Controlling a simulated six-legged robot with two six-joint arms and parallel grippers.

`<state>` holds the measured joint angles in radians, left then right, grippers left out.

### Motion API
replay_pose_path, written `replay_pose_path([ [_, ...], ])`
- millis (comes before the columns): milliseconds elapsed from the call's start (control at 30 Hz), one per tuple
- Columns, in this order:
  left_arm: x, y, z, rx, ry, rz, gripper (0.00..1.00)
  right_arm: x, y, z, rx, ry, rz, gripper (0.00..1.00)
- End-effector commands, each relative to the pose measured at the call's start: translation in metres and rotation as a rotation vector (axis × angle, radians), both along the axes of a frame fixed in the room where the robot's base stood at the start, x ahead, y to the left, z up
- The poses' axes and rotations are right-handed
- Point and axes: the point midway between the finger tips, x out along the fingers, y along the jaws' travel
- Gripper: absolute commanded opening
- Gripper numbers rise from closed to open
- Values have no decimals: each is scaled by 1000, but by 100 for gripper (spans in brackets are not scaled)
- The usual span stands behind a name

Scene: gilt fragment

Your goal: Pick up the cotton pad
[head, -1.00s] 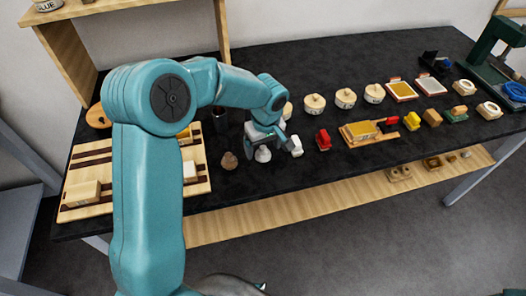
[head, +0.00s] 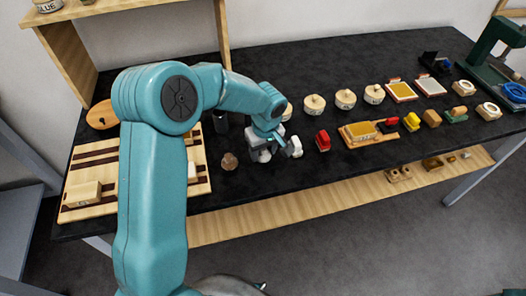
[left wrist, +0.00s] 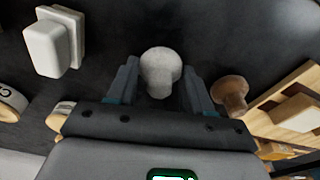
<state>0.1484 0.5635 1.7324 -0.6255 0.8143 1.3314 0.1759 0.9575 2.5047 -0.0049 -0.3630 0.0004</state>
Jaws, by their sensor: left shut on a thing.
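The cotton pad (left wrist: 160,68), a pale grey rounded piece with a narrower stem, is in the middle of the left wrist view. My left gripper (head: 262,154) is down at the black table top, its two fingers on either side of the pad and shut on it. In the head view the gripper hides most of the pad. I cannot tell whether the pad still touches the table. My right gripper is not in view.
A white block (left wrist: 48,45) stands close to the gripper; a brown knob-shaped piece (head: 229,161) is on its other side. A striped wooden board (head: 92,170) lies at the left. A red piece (head: 322,140) and lidded round tins (head: 345,98) stand to the right.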

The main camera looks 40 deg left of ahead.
Motion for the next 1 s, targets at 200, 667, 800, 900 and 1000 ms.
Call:
replay_pose_path([
  [200, 1, 0, 24, 1, -5, 1, 22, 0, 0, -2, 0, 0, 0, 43],
  [667, 1, -1, 156, -1, -6, 0, 22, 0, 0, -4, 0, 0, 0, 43],
  [800, 1, 0, 182, 0, -4, 0, 22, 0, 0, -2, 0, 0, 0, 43],
  [900, 1, 0, 193, 0, -2, 0, 22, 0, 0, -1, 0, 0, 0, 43],
  [1000, 0, 0, 198, -1, -2, 0, 22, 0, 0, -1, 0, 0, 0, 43],
])
